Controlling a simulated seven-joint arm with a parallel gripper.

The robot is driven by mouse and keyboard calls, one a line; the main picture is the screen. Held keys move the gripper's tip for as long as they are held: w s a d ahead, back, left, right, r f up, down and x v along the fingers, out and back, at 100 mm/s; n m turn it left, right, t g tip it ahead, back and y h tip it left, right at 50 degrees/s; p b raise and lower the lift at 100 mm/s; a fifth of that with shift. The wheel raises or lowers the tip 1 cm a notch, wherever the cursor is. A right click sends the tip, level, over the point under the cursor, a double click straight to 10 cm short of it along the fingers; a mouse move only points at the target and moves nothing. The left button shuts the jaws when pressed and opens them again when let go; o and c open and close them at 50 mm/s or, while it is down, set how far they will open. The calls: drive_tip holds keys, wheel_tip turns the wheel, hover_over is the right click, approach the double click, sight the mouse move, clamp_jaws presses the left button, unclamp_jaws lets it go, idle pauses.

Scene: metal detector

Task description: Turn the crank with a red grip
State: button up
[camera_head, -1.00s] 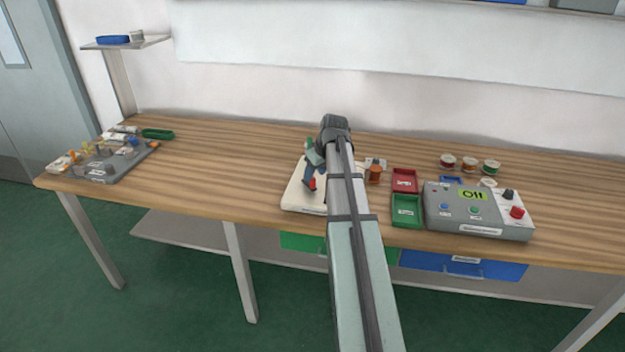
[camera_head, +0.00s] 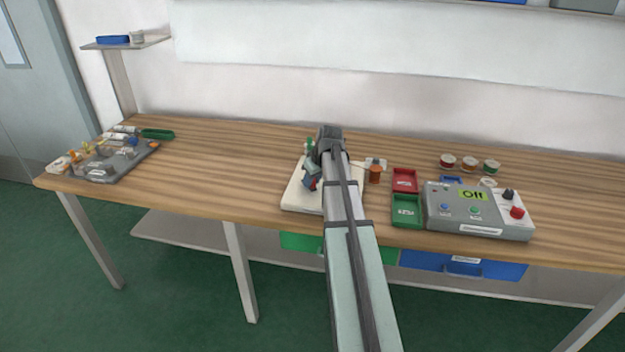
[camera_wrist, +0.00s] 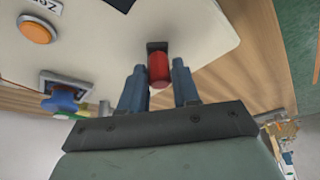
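The crank's red grip (camera_wrist: 159,70) shows in the wrist view, with a dark piece at its far end, against the white board (camera_wrist: 205,25). My gripper (camera_wrist: 159,66) has one blue finger on each side of the red grip. The fingers look apart, with narrow gaps to the grip; firm contact is not visible. In the head view the white board (camera_head: 292,199) lies on the bench, and a small red part (camera_head: 313,184) shows beside my gripper (camera_head: 310,176). My arm hides much of the board and the rest of the crank.
An orange button (camera_wrist: 37,32) and a blue-green-yellow part (camera_wrist: 65,104) show in the wrist view. Red (camera_head: 404,181) and green trays (camera_head: 406,210) and a grey control box (camera_head: 460,214) reading "Off" stand right of my arm.

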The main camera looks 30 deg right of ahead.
clamp_jaws()
drive_tip(key=shift+a+m, duration=0.1)
drive_tip(key=shift+m, duration=0.2)
drive_tip(key=m, duration=0.1)
drive_tip(key=a+m+h, duration=0.1)
drive_tip(key=shift+w+m, duration=0.1)
drive_tip(key=shift+m, duration=0.2)
drive_tip(key=shift+w+a+m+g+h, duration=0.15)
drive_tip(key=shift+a+m+h, duration=0.1)
drive_tip(key=shift+m, duration=0.45)
drive_tip(key=shift+w+a+m+g+h, duration=0.1)
drive_tip(key=shift+m+h, duration=0.2)
drive_tip(key=shift+m, duration=0.4)
drive_tip(key=shift+w+a+m+g+h, duration=0.15)
drive_tip(key=shift+a+m+h, duration=0.1)
drive_tip(key=shift+m, duration=0.45)
drive_tip(key=shift+o, duration=2.1)
unclamp_jaws()
drive_tip(key=shift+r, duration=0.1)
